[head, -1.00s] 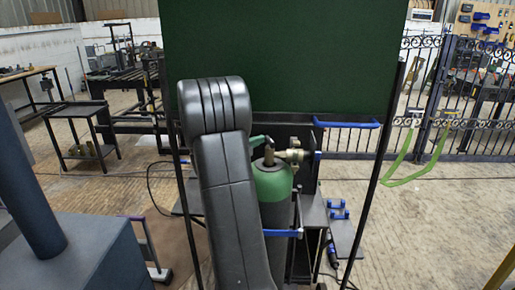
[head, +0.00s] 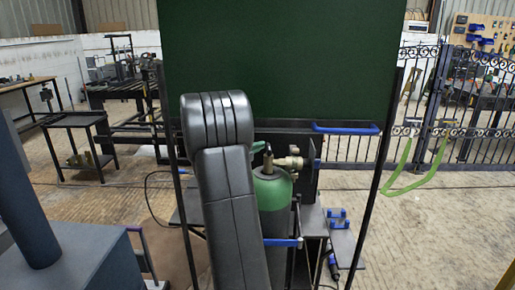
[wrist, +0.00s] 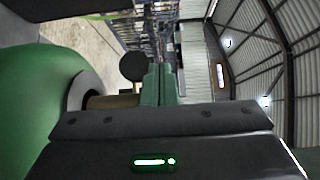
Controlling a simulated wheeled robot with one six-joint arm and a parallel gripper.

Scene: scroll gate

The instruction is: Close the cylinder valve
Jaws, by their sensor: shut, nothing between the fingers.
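The green gas cylinder (head: 275,195) stands upright on a dark cart, partly hidden behind my arm. Its brass valve (head: 287,162) sits on top, with a dark upright part (head: 268,155) beside it. In the wrist view the cylinder's green shoulder (wrist: 40,90) fills the left, with a brass piece (wrist: 112,101) and a round black knob (wrist: 132,67) near the fingers. My gripper (wrist: 160,84) has green fingers, shut and empty, close beside the knob; contact cannot be told. In the head view the green fingertips (head: 257,147) show just left of the valve.
A dark green screen (head: 270,60) in a black frame stands behind the cylinder. A blue bar (head: 283,242) crosses in front of it. A blue-grey block with a post (head: 75,260) is at lower left.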

